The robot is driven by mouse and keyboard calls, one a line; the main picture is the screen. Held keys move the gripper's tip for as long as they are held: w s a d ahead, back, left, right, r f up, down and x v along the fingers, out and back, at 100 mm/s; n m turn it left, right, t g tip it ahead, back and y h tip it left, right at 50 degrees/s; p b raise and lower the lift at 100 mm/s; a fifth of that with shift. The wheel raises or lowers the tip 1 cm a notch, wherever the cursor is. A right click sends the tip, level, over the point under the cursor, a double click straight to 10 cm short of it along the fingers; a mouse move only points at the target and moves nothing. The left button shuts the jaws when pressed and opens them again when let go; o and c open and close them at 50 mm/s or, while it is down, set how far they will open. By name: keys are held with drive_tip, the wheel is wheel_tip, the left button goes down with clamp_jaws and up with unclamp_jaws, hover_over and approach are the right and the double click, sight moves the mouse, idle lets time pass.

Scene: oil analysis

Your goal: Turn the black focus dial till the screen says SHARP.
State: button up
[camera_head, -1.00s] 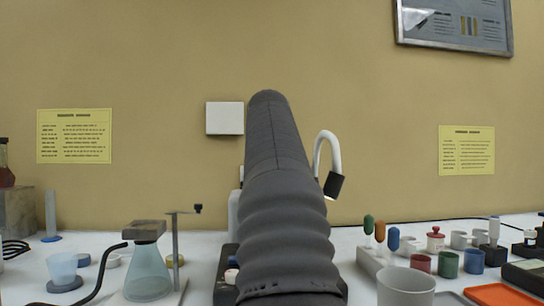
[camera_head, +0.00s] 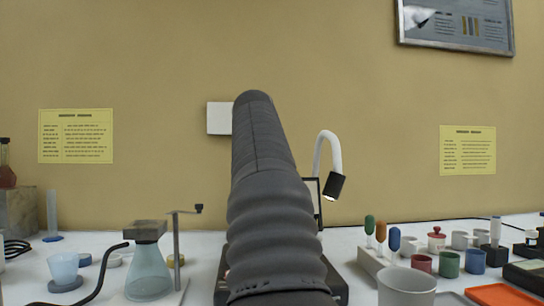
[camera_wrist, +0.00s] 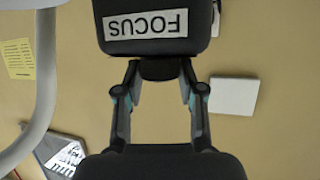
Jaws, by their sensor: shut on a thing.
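In the wrist view a black housing with a white FOCUS label (camera_wrist: 146,24), seen upside down, fills the top middle. The black focus dial (camera_wrist: 161,69) sticks out from it, just under the label in the picture. My gripper (camera_wrist: 161,72) has its fingertips on either side of the dial and is shut on it. In the head view my arm hides the gripper and the dial. A narrow strip of a dark-framed screen (camera_head: 314,198) shows to the right of my arm; no reading on it is legible.
A white lamp with a black head (camera_head: 335,187) curves close beside the screen; its neck crosses the left of the wrist view. A glass flask (camera_head: 149,272) stands left of my arm. Several cups, including a grey one (camera_head: 406,288), stand at the right.

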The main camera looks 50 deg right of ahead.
drive_tip(key=o, duration=1.1)
drive_tip(key=shift+o, duration=0.2)
drive_tip(key=v, duration=1.2)
